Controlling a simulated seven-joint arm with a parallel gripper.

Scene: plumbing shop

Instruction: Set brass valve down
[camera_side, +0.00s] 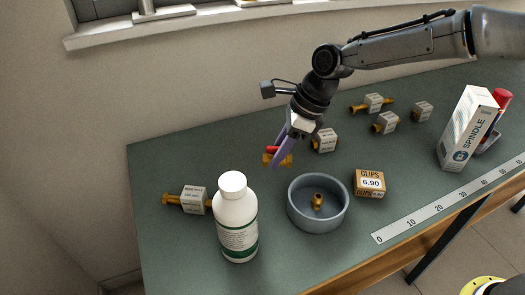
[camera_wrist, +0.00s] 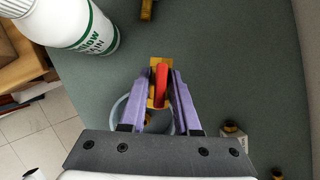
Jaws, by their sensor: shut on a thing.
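My gripper (camera_side: 281,156) has purple fingers shut on the brass valve (camera_side: 284,160), which has a red handle. The valve also shows between the fingertips in the wrist view (camera_wrist: 159,84). It is held up behind the grey-blue bowl (camera_side: 303,216) in the side view. I cannot tell its exact height above the bench. In the wrist view the bowl's rim (camera_wrist: 119,108) shows partly behind the fingers. A small brass fitting (camera_side: 317,201) lies inside the bowl.
A white bottle (camera_side: 236,222) stands left of the bowl, with a tagged brass part (camera_side: 187,200) beside it. A clips box (camera_side: 369,183) and a ruler strip (camera_side: 450,204) lie right. Several tagged brass parts and a spindle box (camera_side: 467,129) stand farther back. The green bench (camera_side: 160,250) is clear at front left.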

